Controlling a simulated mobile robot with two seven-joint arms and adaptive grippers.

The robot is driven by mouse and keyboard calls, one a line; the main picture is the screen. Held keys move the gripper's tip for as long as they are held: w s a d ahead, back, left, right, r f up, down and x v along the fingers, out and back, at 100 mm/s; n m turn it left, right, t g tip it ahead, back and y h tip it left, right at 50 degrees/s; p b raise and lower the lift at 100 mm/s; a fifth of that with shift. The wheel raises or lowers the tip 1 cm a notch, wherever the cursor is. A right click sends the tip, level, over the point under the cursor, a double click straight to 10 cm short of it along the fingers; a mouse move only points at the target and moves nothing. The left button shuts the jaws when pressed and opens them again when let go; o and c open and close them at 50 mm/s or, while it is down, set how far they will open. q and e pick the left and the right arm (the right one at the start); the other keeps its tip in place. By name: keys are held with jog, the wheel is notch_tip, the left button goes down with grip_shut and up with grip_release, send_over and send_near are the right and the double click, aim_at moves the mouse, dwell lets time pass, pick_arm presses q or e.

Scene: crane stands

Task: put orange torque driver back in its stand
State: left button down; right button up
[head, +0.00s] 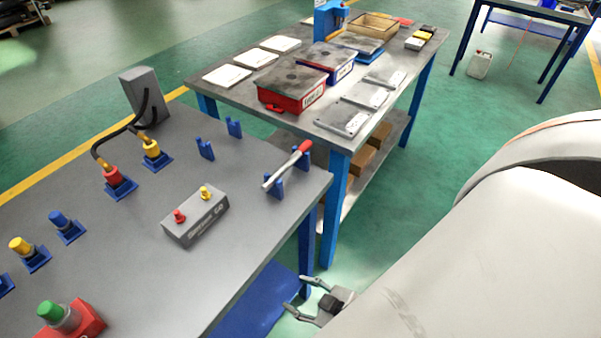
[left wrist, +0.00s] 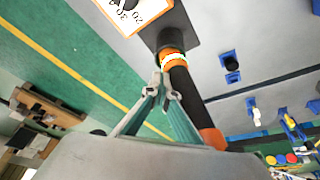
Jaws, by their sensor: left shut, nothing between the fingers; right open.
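The orange torque driver (left wrist: 190,95) appears in the left wrist view as a black grip with orange bands near its top and an orange lower end. Its top meets a black collar on a dark plate next to a dial face; I cannot tell whether it is fixed there. My left gripper (left wrist: 157,84) is shut and empty, its tips just left of the driver. A blue holder with a dark round opening (left wrist: 231,63) is to the right; I cannot tell whether it is the driver's stand. My right gripper (head: 299,297) is open and empty beside the near table's right edge.
In the head view the grey table (head: 255,235) holds a red-handled wrench (head: 288,166) across blue brackets, a grey box (head: 195,218), several blue holders and a green-topped red block (head: 72,320). A second table (head: 237,95) with boxes stands behind. Green floor is open at right.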

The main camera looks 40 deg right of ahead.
pick_arm(q)
jog(key=shift+s+a+f+b, duration=0.1)
jog(key=shift+s+f+b, duration=0.15)
jog(key=shift+f, duration=0.4)
jog(key=shift+s+a+f+b, duration=0.1)
jog(key=shift+f+b, duration=0.1)
jog(key=shift+f, duration=0.4)
pick_arm(e)
jog(key=shift+s+f, duration=0.25)
jog(key=shift+f, duration=0.25)
jog(key=shift+s+f, duration=0.2)
jog(key=shift+f, duration=0.25)
pick_arm(q)
jog(key=shift+r, duration=0.2)
pick_arm(e)
jog(key=shift+r, duration=0.1)
pick_arm(q)
jog(key=shift+w+a+r+p, duration=0.15)
jog(key=shift+r+p, duration=0.1)
jog(key=shift+r, duration=0.65)
jog(key=shift+a+r+p, duration=0.15)
jog(key=shift+r+p, duration=0.05)
jog(key=shift+r, duration=1.05)
jog(key=shift+d, duration=0.1)
pick_arm(e)
jog(key=shift+w+a+r, duration=0.1)
jog(key=shift+w+r, duration=0.4)
jog(key=shift+r, duration=0.3)
pick_arm(q)
jog(key=shift+d+r, duration=0.1)
